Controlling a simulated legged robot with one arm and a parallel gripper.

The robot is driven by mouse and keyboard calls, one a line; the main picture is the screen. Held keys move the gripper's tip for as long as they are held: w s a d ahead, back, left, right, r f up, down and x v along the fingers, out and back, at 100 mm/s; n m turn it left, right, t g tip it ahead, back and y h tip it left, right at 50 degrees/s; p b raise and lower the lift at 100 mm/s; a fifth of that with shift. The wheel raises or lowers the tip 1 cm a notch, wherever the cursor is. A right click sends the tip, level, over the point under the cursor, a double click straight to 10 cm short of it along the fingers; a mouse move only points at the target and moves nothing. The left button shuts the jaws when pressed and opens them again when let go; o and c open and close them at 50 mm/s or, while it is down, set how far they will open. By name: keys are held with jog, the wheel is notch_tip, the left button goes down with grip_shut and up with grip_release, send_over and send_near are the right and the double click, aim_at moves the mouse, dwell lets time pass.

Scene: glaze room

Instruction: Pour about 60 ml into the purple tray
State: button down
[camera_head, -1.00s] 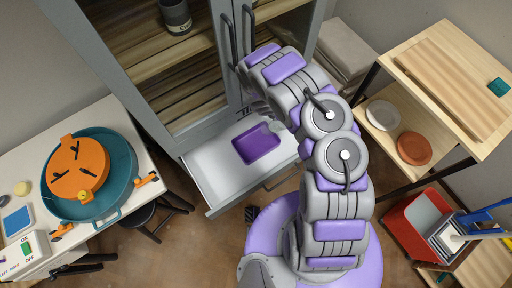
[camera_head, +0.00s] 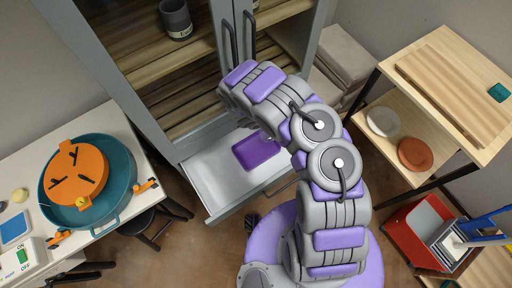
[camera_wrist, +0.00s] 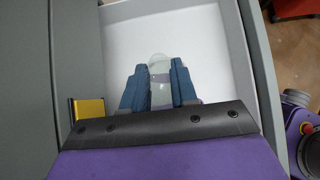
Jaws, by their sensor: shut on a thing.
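The purple tray (camera_head: 257,153) lies in the open white drawer (camera_head: 207,182) under the cabinet in the head view. My arm covers part of its upper edge. In the wrist view, my gripper (camera_wrist: 160,76) has its two blue fingers shut on a pale translucent vessel (camera_wrist: 159,64) with a rounded end. The fingers and vessel show against the white drawer floor. Any liquid in the vessel cannot be made out. In the head view my gripper and the vessel are hidden behind my arm, which reaches over the drawer. The gap between vessel and tray cannot be told.
The cabinet stands open above the drawer, with a dark grey cup (camera_head: 176,20) on its shelf. A table with a teal basin (camera_head: 124,190) and orange device (camera_head: 75,172) is at left. A wooden shelf unit (camera_head: 450,85) and red bin (camera_head: 405,228) are at right. A yellow block (camera_wrist: 88,108) shows in the wrist view.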

jog(key=shift+s+a+t+h, duration=0.3)
jog(key=shift+a+h, duration=0.1)
jog(key=shift+a, duration=0.05)
dwell(1.0)
jog(key=shift+s+a+f+t+h, duration=0.1)
jog(key=shift+s+a+t+h, duration=0.3)
jog(key=shift+a, duration=0.4)
dwell(0.9)
jog(key=shift+w+d+r+g+y, duration=0.15)
jog(key=shift+w+d, duration=0.05)
jog(key=shift+d, duration=0.2)
jog(key=shift+w+d+r+g+y, duration=0.15)
jog(key=shift+w+d, duration=0.05)
jog(key=shift+d, duration=0.15)
jog(key=shift+w+d+g+y+p, duration=0.4)
jog(key=shift+d+g+y, duration=0.2)
jog(key=shift+d+y, duration=0.25)
jog(key=shift+w+d+f+g+y+p, duration=0.4)
jog(key=shift+w+f+g+y+p, duration=0.1)
jog(key=shift+y+p, duration=0.35)
jog(key=p, duration=0.2)
jog(key=shift+d+r+y+p, duration=0.1)
jog(key=shift+d+y+p, duration=0.05)
jog(key=shift+y+p, duration=0.15)
jog(key=shift+g+p, duration=0.3)
jog(key=shift+p, duration=0.2)
jog(key=shift+w+f, duration=0.15)
jog(key=shift+f, duration=0.2)
